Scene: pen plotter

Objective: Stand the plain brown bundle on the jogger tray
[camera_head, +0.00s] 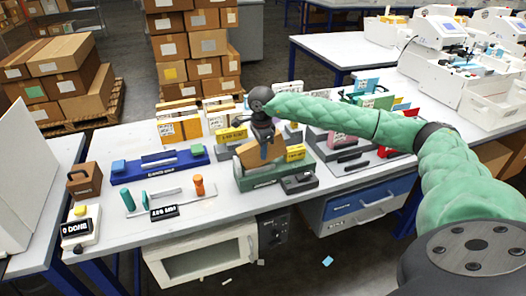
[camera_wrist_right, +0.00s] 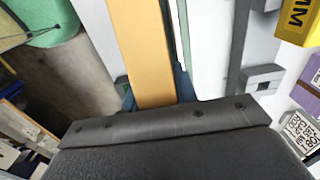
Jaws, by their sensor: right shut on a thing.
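The plain brown bundle (camera_head: 247,156) is a tan-brown slab, tilted, at the middle of the table in the head view. My right gripper (camera_head: 264,150) is shut on it from above. In the right wrist view the bundle (camera_wrist_right: 143,50) runs as a tan strip up from between dark blue fingertips. A grey and green machine (camera_head: 262,177), which looks like the jogger with its tray, lies directly below the bundle. I cannot tell whether the bundle touches the tray; gripper and bundle hide part of it. My left gripper is not in view.
A yellow label block (camera_head: 295,152) and a dark control box (camera_head: 299,183) stand beside the machine. A blue rack (camera_head: 160,165) and a teal and orange-posted fixture (camera_head: 165,198) are to the left. Bare tabletop shows at front left.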

